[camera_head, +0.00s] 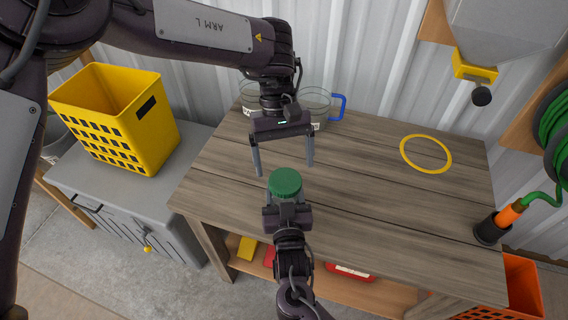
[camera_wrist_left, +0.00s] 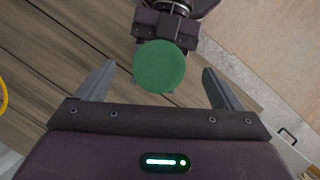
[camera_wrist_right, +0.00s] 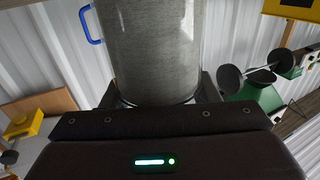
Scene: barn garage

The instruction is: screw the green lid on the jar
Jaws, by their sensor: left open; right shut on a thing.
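The round green lid (camera_head: 285,182) lies flat at the fingertips of my right gripper (camera_head: 287,208); it also shows in the left wrist view (camera_wrist_left: 160,66). In the right wrist view a clear glass jar (camera_wrist_right: 158,45) stands between the fingers of my right gripper (camera_wrist_right: 160,98), which is shut on it. The head view hides the jar's body under the lid. The lid appears to sit on the jar; whether its thread is engaged cannot be seen. My left gripper (camera_head: 285,170) is open and empty, its fingers pointing down just behind and above the lid, astride it in the left wrist view (camera_wrist_left: 158,95).
Glass vessels stand at the back of the wooden bench (camera_head: 370,195), one with a blue handle (camera_head: 338,106). A yellow ring (camera_head: 426,154) lies on the right. A yellow basket (camera_head: 125,125) stands on the grey cabinet at left. The bench's middle right is clear.

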